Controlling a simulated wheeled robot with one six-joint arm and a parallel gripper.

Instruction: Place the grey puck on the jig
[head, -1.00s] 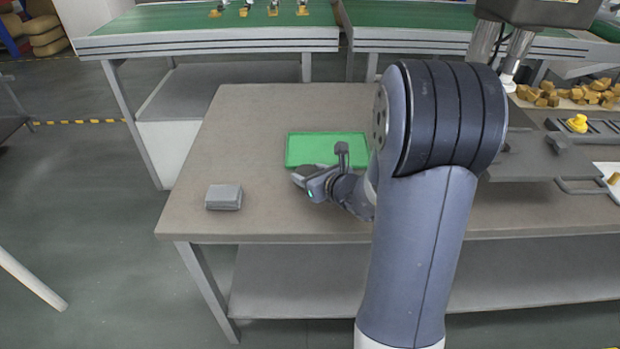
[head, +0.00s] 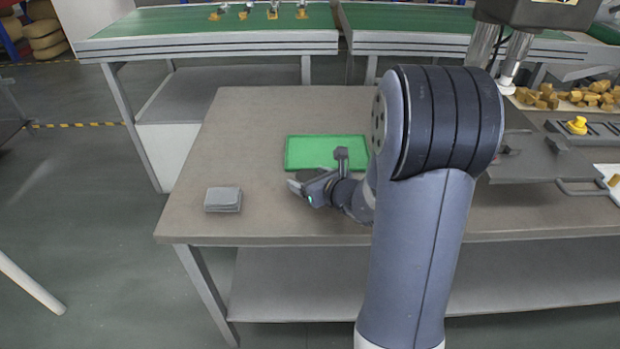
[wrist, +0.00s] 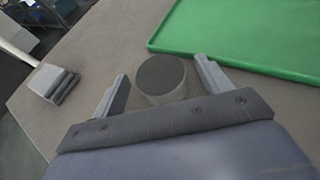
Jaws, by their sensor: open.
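The grey puck (wrist: 163,76), a short round cylinder with a darker top, stands upright on the table in the wrist view. My gripper (wrist: 161,70) is open, with one finger to each side of the puck and visible gaps between. In the head view my gripper (head: 301,188) is low over the table in front of the green tray, and I cannot make out the puck there. No part is clearly recognizable as the jig; a dark fixture with a yellow knob (head: 577,125) stands at the right.
A green tray (head: 326,153) lies just behind my gripper and shows at the upper right of the wrist view. A small grey block (head: 223,199) sits near the table's left front edge. Yellowish pieces (head: 565,95) lie at the back right. The table's (head: 262,112) back left is clear.

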